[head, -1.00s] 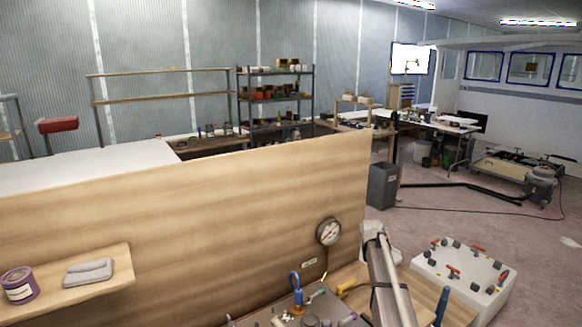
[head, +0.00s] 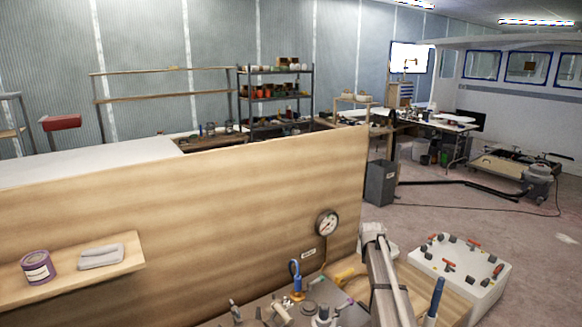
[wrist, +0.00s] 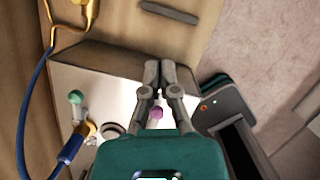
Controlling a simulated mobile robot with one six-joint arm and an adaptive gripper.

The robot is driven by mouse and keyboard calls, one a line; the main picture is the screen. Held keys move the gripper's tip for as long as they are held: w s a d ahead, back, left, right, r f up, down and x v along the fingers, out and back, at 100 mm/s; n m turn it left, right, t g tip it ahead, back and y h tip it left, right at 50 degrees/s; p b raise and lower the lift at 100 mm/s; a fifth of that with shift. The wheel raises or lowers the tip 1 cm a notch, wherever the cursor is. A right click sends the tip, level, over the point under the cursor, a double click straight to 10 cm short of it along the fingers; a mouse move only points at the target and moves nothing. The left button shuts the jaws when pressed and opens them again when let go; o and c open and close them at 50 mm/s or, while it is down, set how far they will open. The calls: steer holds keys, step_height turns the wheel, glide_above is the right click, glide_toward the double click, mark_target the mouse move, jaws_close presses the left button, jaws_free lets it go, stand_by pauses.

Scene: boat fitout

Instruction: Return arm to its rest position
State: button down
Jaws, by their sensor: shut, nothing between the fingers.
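My gripper (wrist: 159,70) shows in the wrist view with its two grey fingers together and nothing between them. Its fingers are over the edge of a pale metal-topped unit (wrist: 75,78). A small purple knob (wrist: 156,112) shows between the finger linkages, below the tips in the picture. In the head view my arm rises from the bottom edge, right of centre. I cannot make out the gripper there.
A wooden panel (head: 180,215) with a gauge (head: 327,223) stands ahead. A shelf (head: 70,285) holds a purple tin (head: 38,267). A white box with red-handled valves (head: 460,285) is at right. A blue hose (wrist: 35,100) runs left of my gripper. Open floor lies beyond.

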steer(key=s+a+f+m+g+b, duration=0.1)
steer(key=s+a+m, duration=0.3)
steer(key=s+m, duration=0.5)
steer(key=s+a+f+m+g+y+b, duration=0.1)
steer(key=s+a+f+m+b, duration=0.2)
steer(key=s+m, duration=0.7)
steer(key=s+a+f+m+b, duration=0.3)
steer(key=s+m, duration=0.6)
steer(key=s, duration=0.5)
steer(key=shift+s+a+f+g+y+b, duration=0.4)
steer(key=shift+a+f, duration=0.35)
steer(key=shift+a, duration=0.05)
stand_by(1.8)
